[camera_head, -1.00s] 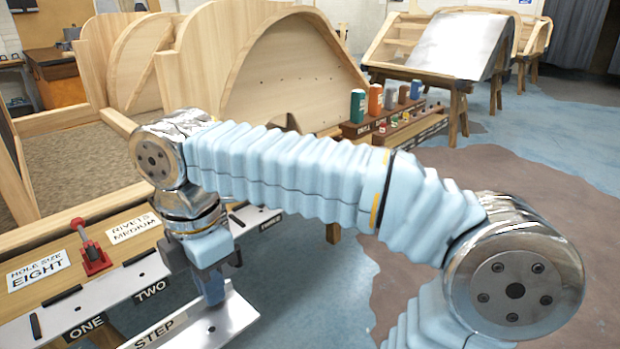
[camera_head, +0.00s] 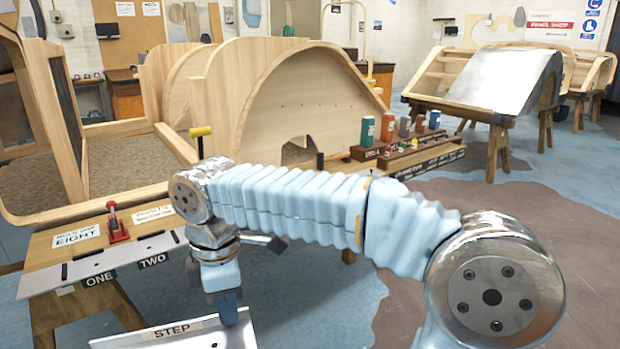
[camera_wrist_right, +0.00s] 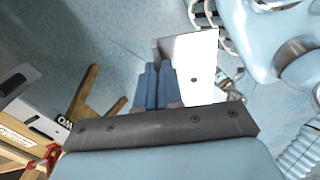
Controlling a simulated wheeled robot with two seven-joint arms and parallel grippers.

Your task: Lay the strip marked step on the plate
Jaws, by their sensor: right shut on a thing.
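My right gripper (camera_head: 228,308) points down and is shut on the strip marked STEP (camera_head: 205,336), a pale metal piece with a small hole. It hangs above the floor in front of the bench, apart from the plate. The right wrist view shows the strip (camera_wrist_right: 197,62) beyond the blue fingers (camera_wrist_right: 155,82). The plate (camera_head: 125,254) is a long metal piece along the bench's front edge, with dark slots and the labels ONE and TWO. My right arm hides its right end. My left gripper is out of view.
A red tool (camera_head: 118,226) stands on the bench behind the plate, beside cards about hole size and rivets. A curved wooden frame (camera_head: 300,90) stands behind. Bottles stand on a wooden rack (camera_head: 425,152) at right. The floor before the bench is open.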

